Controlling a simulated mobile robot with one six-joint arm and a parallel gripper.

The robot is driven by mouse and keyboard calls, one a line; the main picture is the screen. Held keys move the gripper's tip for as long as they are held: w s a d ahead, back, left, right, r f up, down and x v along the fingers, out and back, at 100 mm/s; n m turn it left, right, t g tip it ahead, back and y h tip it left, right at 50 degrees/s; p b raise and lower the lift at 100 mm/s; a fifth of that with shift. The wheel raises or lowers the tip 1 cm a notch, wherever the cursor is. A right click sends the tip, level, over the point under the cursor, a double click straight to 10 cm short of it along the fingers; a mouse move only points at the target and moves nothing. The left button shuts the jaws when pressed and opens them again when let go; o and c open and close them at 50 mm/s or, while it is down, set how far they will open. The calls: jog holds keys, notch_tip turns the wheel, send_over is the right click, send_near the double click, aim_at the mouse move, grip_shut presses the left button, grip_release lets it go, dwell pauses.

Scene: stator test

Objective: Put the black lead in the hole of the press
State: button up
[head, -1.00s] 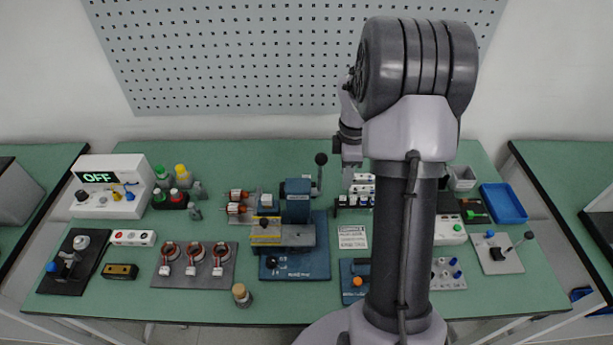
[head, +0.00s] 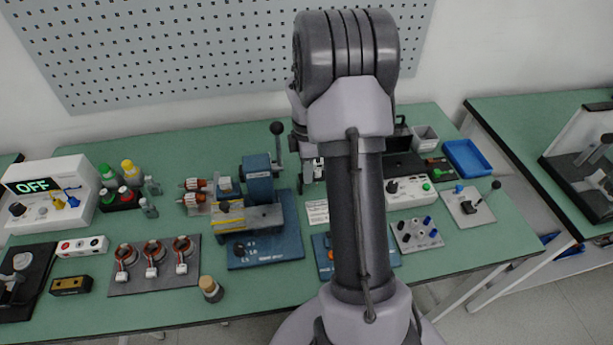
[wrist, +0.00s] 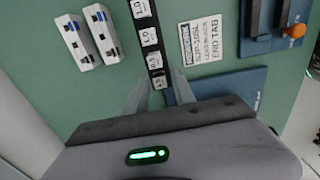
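A blue machine (head: 258,182) with a black ball-topped lever stands at mid-table in the head view, left of my arm; it looks like the press. Its hole cannot be made out. I cannot pick out the black lead for certain in either view. My gripper (wrist: 160,76) is open, its two fingers apart on either side of a black strip (wrist: 149,38) with white labels. Nothing is clearly held between them. In the head view my arm hides most of the gripper and the strip.
Two white blocks (wrist: 74,40) lie left of the strip, a white printed card (wrist: 200,42) right of it. A blue base with an orange knob (wrist: 292,31) is farther right. The head view shows a tester reading OFF (head: 50,195), three ring-shaped parts (head: 152,262) and a blue tray (head: 467,157).

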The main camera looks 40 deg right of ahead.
grip_shut()
notch_tip(320, 180, up, 6)
jog(key=p, duration=0.5)
jog(key=shift+f, duration=0.1)
